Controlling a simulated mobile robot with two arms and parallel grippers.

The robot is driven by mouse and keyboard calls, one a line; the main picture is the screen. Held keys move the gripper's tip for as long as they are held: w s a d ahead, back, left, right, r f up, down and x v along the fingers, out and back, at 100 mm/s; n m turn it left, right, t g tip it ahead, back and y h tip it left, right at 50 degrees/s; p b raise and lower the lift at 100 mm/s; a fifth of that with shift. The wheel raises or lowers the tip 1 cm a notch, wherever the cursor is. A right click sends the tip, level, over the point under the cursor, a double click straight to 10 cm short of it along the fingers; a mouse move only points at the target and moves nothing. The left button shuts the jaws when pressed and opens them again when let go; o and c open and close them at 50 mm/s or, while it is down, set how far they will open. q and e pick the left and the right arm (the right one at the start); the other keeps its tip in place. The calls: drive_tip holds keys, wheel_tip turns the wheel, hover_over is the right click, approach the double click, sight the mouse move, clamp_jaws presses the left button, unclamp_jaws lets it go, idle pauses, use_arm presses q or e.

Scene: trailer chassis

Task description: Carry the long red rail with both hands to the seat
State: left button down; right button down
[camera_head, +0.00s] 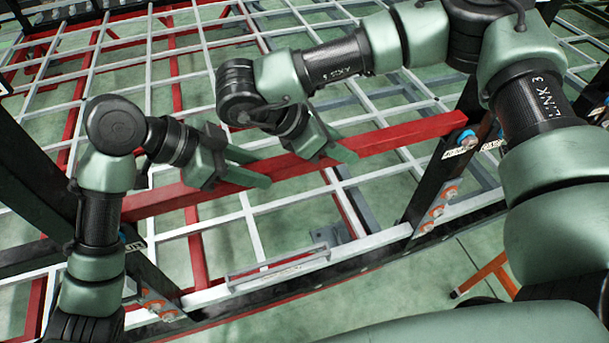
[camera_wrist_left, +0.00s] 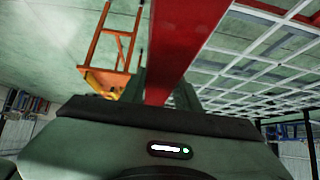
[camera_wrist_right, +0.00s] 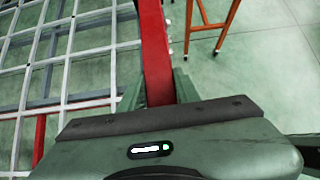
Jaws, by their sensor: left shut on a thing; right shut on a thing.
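The long red rail (camera_head: 400,135) runs slantwise across the head view, its right end higher in the picture. My left gripper (camera_head: 260,170) is shut on its left half. My right gripper (camera_head: 335,148) is shut on it near the middle. The rail's right end appears close to a dark post (camera_head: 440,165) with a blue fitting (camera_head: 466,139); its left end appears near another dark post (camera_head: 150,280). I cannot tell whether either end touches. The rail also shows between the fingers in the left wrist view (camera_wrist_left: 175,45) and right wrist view (camera_wrist_right: 155,50). The seat is not clearly identifiable.
A white and red lattice frame (camera_head: 253,210) spreads below and behind the rail. A light bar with a handle-like bracket (camera_head: 278,268) runs along the near side. An orange stand (camera_head: 485,275) is on the floor at the lower right.

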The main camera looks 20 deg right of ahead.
use_arm(q)
drive_tip(key=shift+w+d+f+b, duration=0.1)
drive_tip(key=shift+f+b, duration=0.4)
drive_tip(key=shift+f, duration=0.15)
use_arm(e)
drive_tip(key=shift+w+f, duration=0.1)
drive_tip(key=shift+f, duration=0.6)
use_arm(q)
drive_tip(key=shift+f+b, duration=0.45)
drive_tip(key=shift+b, duration=0.05)
use_arm(e)
drive_tip(key=shift+f, duration=0.45)
use_arm(q)
drive_tip(key=c, duration=1)
unclamp_jaws()
drive_tip(key=shift+r, duration=0.15)
use_arm(e)
drive_tip(key=c, duration=1)
unclamp_jaws()
drive_tip(key=shift+r, duration=0.15)
use_arm(q)
drive_tip(key=v, duration=0.7)
drive_tip(key=shift+a+r, duration=0.15)
drive_tip(key=shift+a, duration=0.15)
use_arm(e)
drive_tip(key=shift+a+r, duration=0.1)
drive_tip(key=v, duration=1.1)
drive_tip(key=shift+a+r, duration=0.25)
drive_tip(key=shift+a, duration=0.05)
